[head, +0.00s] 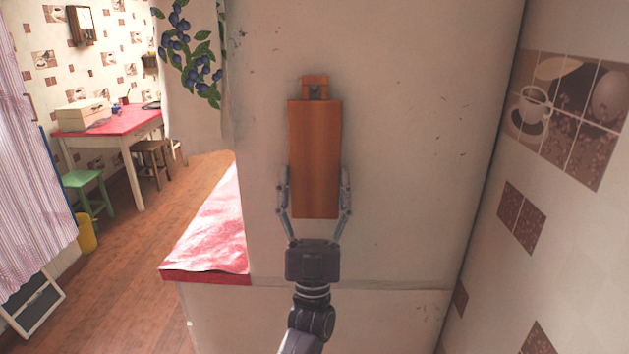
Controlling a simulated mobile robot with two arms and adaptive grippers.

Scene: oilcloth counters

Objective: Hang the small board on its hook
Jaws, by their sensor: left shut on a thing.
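The small board (314,158) is a plain orange-brown wooden rectangle, upright against the pale wall panel in the middle of the head view. A square loop at its top frames a small dark spot (315,91), which may be the hook; whether the loop rests on it I cannot tell. My left gripper (314,192) comes from below, with one finger on each side edge of the board's lower half, shut on it. My right gripper is not in view.
A red-covered counter (206,240) adjoins the panel at left. A tiled wall (570,115) stands close at right. Further back at left are a red-topped table (110,124), a green stool (84,182) and a striped curtain (32,180). The panel around the board is bare.

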